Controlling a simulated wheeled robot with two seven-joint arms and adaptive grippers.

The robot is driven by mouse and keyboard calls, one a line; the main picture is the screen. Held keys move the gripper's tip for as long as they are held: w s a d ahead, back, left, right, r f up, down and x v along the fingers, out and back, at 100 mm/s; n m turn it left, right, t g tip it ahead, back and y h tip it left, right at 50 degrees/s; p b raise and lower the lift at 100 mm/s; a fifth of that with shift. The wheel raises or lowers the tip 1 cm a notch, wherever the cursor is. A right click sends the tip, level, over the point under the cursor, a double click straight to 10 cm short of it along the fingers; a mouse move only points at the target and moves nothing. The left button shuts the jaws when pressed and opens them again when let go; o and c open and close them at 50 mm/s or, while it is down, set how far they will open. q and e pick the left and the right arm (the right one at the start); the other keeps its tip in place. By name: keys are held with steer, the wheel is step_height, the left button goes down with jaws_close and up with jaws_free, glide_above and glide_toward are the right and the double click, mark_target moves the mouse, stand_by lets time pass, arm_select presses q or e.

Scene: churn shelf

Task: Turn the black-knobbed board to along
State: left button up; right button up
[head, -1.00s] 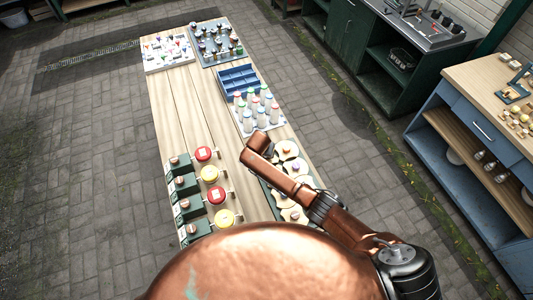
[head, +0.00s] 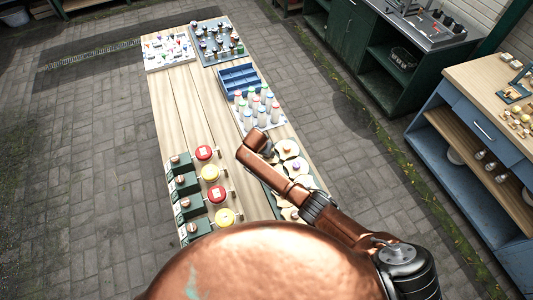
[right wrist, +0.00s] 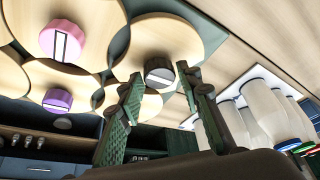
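The black knob (right wrist: 160,72) sits on a round pale wooden board (right wrist: 182,38) in the right wrist view. A white line crosses the knob roughly sideways, slightly tilted. My right gripper (right wrist: 159,74) is open, with one green finger on each side of the knob; whether they touch it cannot be told. Neighbouring boards carry a pink knob (right wrist: 61,40), its line nearly upright, and a purple knob (right wrist: 58,100). In the head view the wooden boards (head: 289,149) lie partly hidden under my right arm, and the fingers are not clear. My left gripper is out of view.
A tray of white bottles (head: 262,117) with coloured caps stands just beyond the boards, close to my right gripper. Red and yellow round pieces (head: 210,173) on green units line the table's left side. The table's middle planks (head: 190,110) are clear.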

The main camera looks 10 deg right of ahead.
steer(key=shift+o, duration=1.1)
steer(key=v, duration=1.2)
